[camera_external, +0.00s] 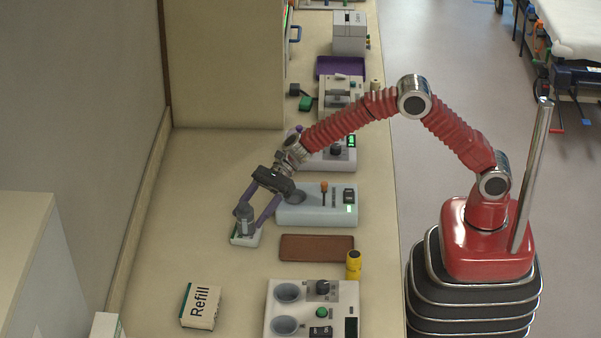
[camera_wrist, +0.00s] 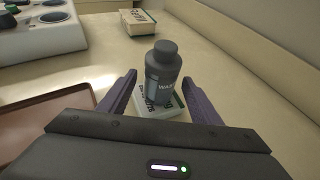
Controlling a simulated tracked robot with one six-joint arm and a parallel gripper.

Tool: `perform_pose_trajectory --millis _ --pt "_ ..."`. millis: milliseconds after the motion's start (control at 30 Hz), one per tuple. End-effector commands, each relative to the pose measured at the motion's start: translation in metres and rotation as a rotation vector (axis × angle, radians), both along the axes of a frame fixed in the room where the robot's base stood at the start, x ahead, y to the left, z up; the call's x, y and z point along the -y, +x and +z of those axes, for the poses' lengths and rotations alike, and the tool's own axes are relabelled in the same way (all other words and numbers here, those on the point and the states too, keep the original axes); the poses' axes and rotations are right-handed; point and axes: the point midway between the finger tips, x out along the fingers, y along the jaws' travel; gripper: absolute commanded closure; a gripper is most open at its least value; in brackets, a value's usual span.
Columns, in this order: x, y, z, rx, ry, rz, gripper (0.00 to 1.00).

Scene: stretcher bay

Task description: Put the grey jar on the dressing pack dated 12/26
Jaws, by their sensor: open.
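The grey jar (camera_external: 244,218) stands upright on a small white pack (camera_external: 245,238) with a green edge, on the counter left of the machines. In the wrist view the grey jar (camera_wrist: 162,72) has a dark cap and a pale label, and it rests on the white pack (camera_wrist: 160,110). Part of the pack's print shows there, but I cannot read a date. My gripper (camera_external: 256,212) is open, with its purple fingers on either side of the jar. In the wrist view my gripper (camera_wrist: 162,92) shows a gap between each finger and the jar.
A white box marked Refill (camera_external: 201,306) lies nearer the front. A device with two round wells (camera_external: 313,309) and a pale blue device (camera_external: 318,205) stand along the counter.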

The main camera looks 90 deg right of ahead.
Motion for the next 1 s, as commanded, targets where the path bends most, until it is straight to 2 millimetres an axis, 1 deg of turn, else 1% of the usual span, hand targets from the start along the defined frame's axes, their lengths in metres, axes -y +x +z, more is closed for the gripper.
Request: perform_pose_trajectory --millis 233,367,567,900,1000 --pt "0.0 0.0 0.002 0.001 0.001 0.0 0.42" --pt "0.007 -0.004 0.006 0.001 0.001 -0.001 0.42" --pt "0.029 -0.019 0.016 0.001 0.0 -0.002 0.42" --pt "0.074 -0.049 0.039 0.001 0.0 -0.002 0.42" --pt "0.083 -0.055 0.044 0.001 0.001 -0.001 0.42"
